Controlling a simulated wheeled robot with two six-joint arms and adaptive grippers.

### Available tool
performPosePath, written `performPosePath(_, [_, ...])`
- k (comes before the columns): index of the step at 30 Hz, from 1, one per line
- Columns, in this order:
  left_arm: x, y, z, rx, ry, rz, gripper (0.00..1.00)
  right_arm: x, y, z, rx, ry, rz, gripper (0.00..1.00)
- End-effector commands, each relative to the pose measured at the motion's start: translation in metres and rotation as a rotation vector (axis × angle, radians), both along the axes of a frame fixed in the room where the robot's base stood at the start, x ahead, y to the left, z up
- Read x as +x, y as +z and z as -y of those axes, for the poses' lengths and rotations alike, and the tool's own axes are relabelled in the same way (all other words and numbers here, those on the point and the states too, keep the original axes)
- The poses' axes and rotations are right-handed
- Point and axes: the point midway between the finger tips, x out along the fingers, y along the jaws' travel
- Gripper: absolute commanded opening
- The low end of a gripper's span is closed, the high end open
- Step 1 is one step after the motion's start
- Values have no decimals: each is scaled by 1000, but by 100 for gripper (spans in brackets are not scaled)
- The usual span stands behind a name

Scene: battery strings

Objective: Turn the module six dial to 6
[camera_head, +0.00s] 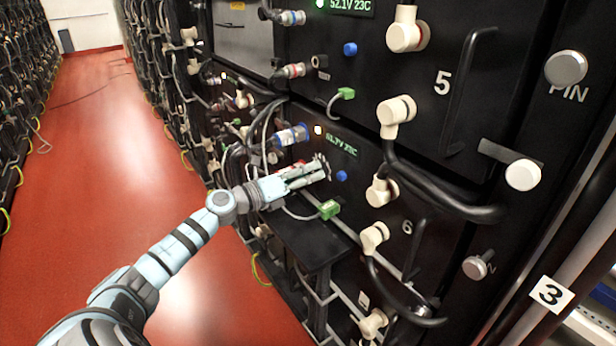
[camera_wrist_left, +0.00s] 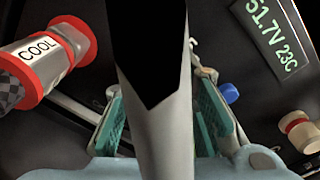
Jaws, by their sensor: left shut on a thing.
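The module six panel (camera_head: 294,115) is the black front below module five, marked with a white 6. Its green display (camera_head: 341,145) also shows in the wrist view (camera_wrist_left: 270,38), reading 51.7V 23C. My left gripper (camera_head: 319,172) is at this panel, below the display and just left of a blue knob (camera_head: 342,176). Small white marks show just above its fingertips. The dial itself is hidden by the gripper, and its setting cannot be read. In the wrist view a grey and black bar covers the space between the teal finger pads. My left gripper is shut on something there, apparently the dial.
A red-collared COOL connector (camera_wrist_left: 42,58) is left of the fingers in the wrist view. A green plug (camera_head: 329,209) with a cable sits below the gripper. Cream connectors (camera_head: 380,191) and thick black cables are to the right.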

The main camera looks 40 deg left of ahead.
Motion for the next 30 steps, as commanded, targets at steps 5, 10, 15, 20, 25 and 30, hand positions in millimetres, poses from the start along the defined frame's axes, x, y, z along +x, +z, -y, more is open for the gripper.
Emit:
performPosePath(5, [0,-1,0,15,-1,4,0,3,1,-2,2,-1,9,40])
performPosePath(10, [0,-1,0,16,-1,3,0,5,1,-2,3,0,12,40])
performPosePath(15, [0,-1,0,15,-1,3,29,7,1,-2,2,0,14,40])
performPosePath(20, [0,-1,0,15,-1,3,46,10,1,-2,2,0,16,40])
performPosePath(25, [0,0,0,15,-1,4,46,11,1,-2,2,0,18,40])
performPosePath(30, [0,10,0,18,-1,5,46,6,0,-3,3,-1,9,40])
